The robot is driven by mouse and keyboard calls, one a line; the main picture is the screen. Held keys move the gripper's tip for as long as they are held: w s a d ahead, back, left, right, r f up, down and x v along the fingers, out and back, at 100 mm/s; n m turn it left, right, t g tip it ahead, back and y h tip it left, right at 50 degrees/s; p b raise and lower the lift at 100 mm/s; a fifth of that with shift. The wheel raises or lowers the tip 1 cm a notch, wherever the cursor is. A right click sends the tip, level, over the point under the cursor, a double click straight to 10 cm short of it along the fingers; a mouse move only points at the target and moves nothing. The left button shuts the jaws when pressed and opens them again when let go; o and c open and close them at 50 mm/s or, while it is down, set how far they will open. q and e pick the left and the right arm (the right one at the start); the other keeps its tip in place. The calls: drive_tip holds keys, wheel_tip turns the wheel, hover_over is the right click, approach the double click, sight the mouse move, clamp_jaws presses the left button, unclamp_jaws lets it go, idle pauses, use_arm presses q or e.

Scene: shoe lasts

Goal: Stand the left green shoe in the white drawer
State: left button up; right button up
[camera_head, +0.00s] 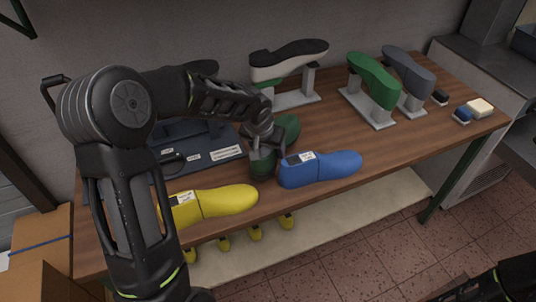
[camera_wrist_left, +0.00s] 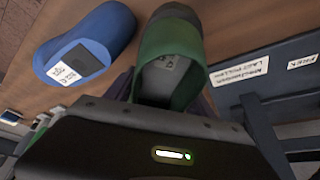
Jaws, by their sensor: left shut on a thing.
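Another green shoe (camera_head: 374,80) rests sole up on a grey stand at the back right. I cannot make out a white drawer in either view.
A blue last (camera_head: 325,168) lies just right of the gripper, and a yellow last (camera_head: 225,200) lies to the front left. A dark labelled unit (camera_head: 225,165) stands behind. Black-white (camera_head: 288,60) and grey (camera_head: 408,68) shoes are on stands. The table (camera_head: 400,140) is clear at front right.

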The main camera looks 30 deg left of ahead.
use_arm(q)
drive_tip(key=shift+f, duration=1.3)
drive_tip(key=o, duration=1.6)
drive_tip(key=shift+f, duration=0.1)
drive_tip(key=shift+c, duration=0.2)
drive_tip(key=v, duration=1.2)
drive_tip(key=shift+b, duration=0.3)
